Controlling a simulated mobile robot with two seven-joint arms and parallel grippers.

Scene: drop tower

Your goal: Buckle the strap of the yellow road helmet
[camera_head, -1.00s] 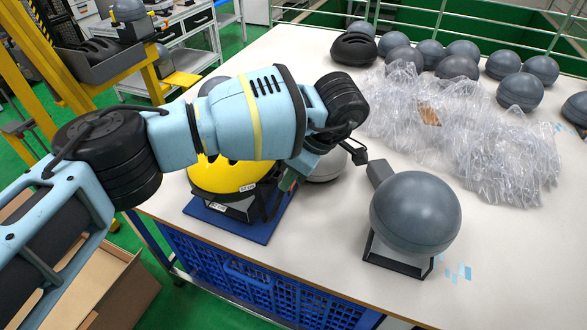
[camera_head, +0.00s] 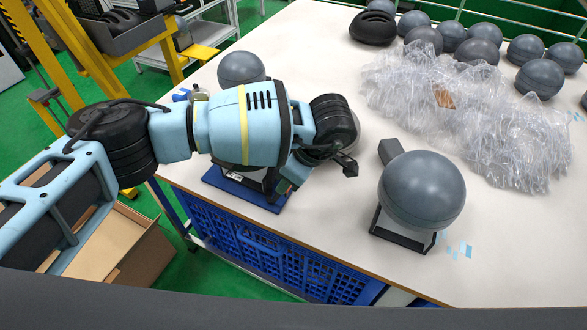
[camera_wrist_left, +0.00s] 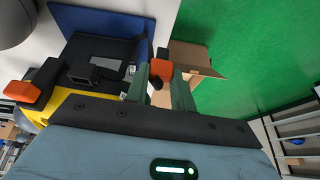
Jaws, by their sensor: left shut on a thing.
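The yellow helmet (camera_wrist_left: 52,103) shows as a strip at the left in the left wrist view; in the head view my arm hides it. Its dark stand sits on a blue base plate (camera_head: 232,188), also seen in the left wrist view (camera_wrist_left: 100,19). My left gripper (camera_head: 283,187) is over the stand's right side. In the left wrist view its green fingers (camera_wrist_left: 160,88) are shut on an orange buckle piece (camera_wrist_left: 160,69). A black buckle part (camera_wrist_left: 84,72) with an open end lies left of it, apart. Another orange-ended black piece (camera_wrist_left: 20,91) is further left. My right gripper is out of view.
A grey ball-shaped headform (camera_head: 422,190) on a black stand is to the right, another (camera_head: 241,67) behind my arm. Clear plastic wrap (camera_head: 450,100) and several grey balls fill the back. A blue crate (camera_head: 270,255) is below the table edge; a cardboard box (camera_head: 130,245) stands left.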

